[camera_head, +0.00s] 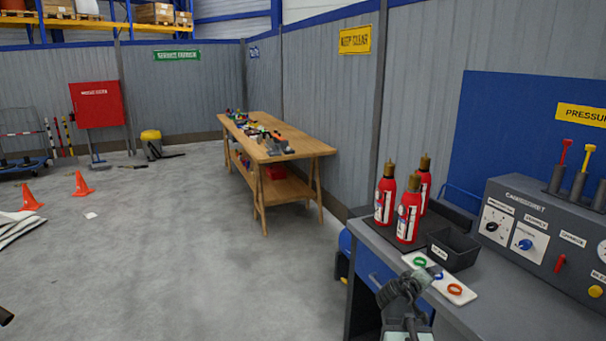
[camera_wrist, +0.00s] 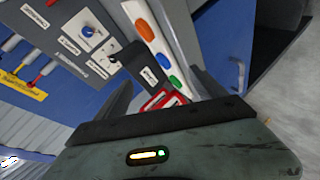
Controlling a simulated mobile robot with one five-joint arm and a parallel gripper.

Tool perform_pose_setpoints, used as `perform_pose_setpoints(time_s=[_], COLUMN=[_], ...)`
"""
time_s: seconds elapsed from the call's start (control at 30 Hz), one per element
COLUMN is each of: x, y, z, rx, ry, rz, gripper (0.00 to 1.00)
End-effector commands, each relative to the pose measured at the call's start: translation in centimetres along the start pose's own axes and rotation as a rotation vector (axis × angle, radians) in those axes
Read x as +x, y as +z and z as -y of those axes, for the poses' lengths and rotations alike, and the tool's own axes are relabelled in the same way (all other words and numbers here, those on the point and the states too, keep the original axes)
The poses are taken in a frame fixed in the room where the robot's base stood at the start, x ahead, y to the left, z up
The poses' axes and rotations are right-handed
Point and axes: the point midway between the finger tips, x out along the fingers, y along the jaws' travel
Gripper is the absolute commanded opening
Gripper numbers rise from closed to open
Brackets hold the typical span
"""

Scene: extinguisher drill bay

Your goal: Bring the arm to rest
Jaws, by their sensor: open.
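My gripper (camera_head: 402,287) is at the bottom of the head view, at the near left corner of the grey bench (camera_head: 505,308). It looks raised in front of the bench edge, apart from the things on top. In the wrist view my gripper (camera_wrist: 160,92) shows two dark fingers spread apart. A red and white thing appears between or beyond them; I cannot tell whether it is touched. A white tray (camera_head: 463,291) with green, blue and orange rings lies just right of my gripper, and also shows in the wrist view (camera_wrist: 148,22).
Several red extinguishers (camera_head: 408,212) stand on the bench behind a small black bin (camera_head: 453,249). A grey control panel (camera_head: 545,235) stands at the right. A wooden workbench (camera_head: 290,150) is farther back. Orange cones (camera_head: 82,184) stand left; the middle floor is clear.

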Motion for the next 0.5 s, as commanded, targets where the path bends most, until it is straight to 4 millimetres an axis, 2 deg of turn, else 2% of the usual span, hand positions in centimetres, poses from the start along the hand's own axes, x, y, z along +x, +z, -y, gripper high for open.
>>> perform_pose_setpoints(time_s=[0.03,0.1,0.2,0.33,0.5], x=[-0.7,-2.5,-5.5,-9.8,-16.1], y=[0.0,0.0,0.5,1.8,4.1], z=[5.5,11.1,17.8,23.9,28.6], rx=[0.045,0.106,0.169,0.221,0.264], ry=[-0.085,-0.213,-0.391,-0.601,-0.881], rz=[0.022,0.075,0.165,0.296,0.507], gripper=[0.8,0.8,0.8,0.8,0.8])
